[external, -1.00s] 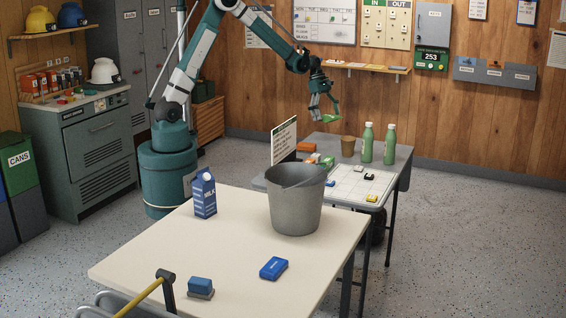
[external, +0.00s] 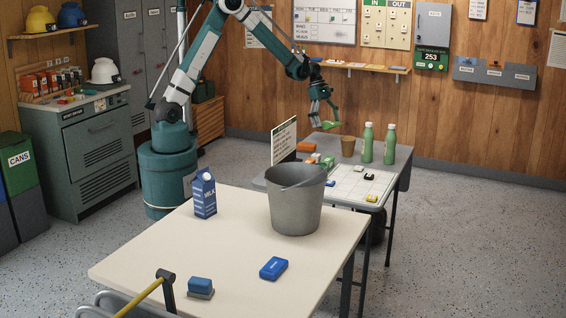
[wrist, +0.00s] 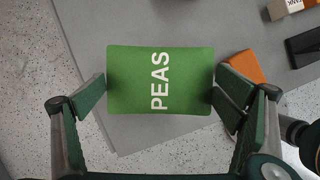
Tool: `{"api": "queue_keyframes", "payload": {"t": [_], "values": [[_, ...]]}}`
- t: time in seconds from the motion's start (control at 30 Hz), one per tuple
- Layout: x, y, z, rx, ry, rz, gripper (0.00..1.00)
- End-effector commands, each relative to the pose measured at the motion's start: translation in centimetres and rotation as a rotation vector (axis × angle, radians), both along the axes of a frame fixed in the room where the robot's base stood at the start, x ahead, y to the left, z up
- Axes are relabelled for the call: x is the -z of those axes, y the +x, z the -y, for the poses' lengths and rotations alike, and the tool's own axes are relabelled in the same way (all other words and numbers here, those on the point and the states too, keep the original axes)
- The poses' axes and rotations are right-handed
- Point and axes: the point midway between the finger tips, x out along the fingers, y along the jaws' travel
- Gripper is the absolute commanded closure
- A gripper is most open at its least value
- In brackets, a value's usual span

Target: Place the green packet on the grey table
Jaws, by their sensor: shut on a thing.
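The green packet (wrist: 160,80), marked PEAS, is held between the two fingers of my gripper (wrist: 160,95) in the wrist view. In the external view the packet (external: 331,125) shows small at the tip of my gripper (external: 325,118). The grey table (external: 395,165) is at the back right, and its bare top (wrist: 90,35) shows below the packet in the wrist view. The packet is over the table's edge area, with speckled floor also in sight beside it. The gap between packet and tabletop is hard to judge, but the packet appears above it.
An orange item (wrist: 242,67) lies near the right finger. A grey bucket (external: 295,208) stands on the nearer table.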

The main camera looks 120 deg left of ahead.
Motion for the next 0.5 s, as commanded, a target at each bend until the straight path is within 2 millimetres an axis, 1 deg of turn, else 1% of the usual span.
{"api": "queue_keyframes", "payload": {"t": [0.03,0.1,0.3,0.4,0.5], "values": [[0.9,0.0,0.0,0.000,0.000,0.000,0.26],[1.9,0.0,-0.1,0.000,0.000,0.000,0.26],[4.3,0.0,0.0,0.000,0.000,0.000,0.26],[4.8,0.0,0.0,0.000,0.000,0.000,0.26],[4.8,0.0,0.0,0.000,0.000,0.000,0.26]]}}
